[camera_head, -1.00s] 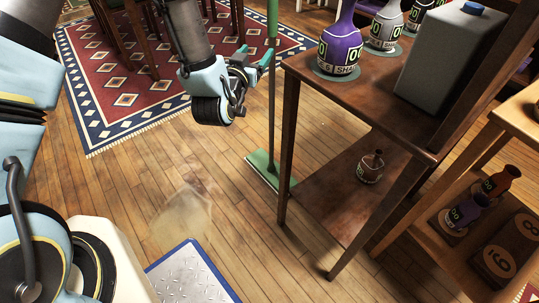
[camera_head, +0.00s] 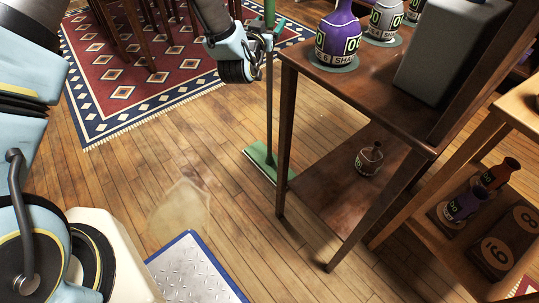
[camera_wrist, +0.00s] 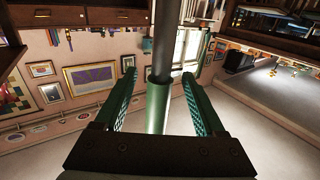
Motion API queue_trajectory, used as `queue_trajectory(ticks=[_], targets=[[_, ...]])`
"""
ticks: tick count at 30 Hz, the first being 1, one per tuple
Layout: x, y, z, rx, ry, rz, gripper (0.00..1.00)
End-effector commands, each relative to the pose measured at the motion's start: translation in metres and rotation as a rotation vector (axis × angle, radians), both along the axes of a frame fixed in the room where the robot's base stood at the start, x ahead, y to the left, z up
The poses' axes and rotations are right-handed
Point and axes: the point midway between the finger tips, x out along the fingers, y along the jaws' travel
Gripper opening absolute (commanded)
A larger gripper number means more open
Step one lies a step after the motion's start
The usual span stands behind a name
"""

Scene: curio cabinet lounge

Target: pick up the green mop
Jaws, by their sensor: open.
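The green mop stands upright on the wooden floor, left of the dark shelf. Its flat green head (camera_head: 262,158) rests on the boards, and its handle rises grey below and green above. My gripper (camera_head: 270,32) is at the upper handle, level with the green section. In the wrist view the mop handle (camera_wrist: 158,105) passes between the two open fingers of my gripper (camera_wrist: 159,78), with gaps on both sides. The top of the mop is cut off in the head view.
A metal plate with a blue edge (camera_head: 195,270) lies in front.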

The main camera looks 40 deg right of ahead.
Motion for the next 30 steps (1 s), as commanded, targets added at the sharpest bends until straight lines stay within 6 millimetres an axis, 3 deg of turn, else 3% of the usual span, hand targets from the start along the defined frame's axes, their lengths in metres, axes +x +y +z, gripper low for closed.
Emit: queue_trajectory(ticks=[7,26,30], targets=[[0.001,-0.0019,0.0001,0.0,0.0,0.0,0.72],[0.0009,-0.0016,0.0004,0.0,0.0,0.0,0.01],[0.0009,-0.0016,0.0004,0.0,0.0,0.0,0.0]])
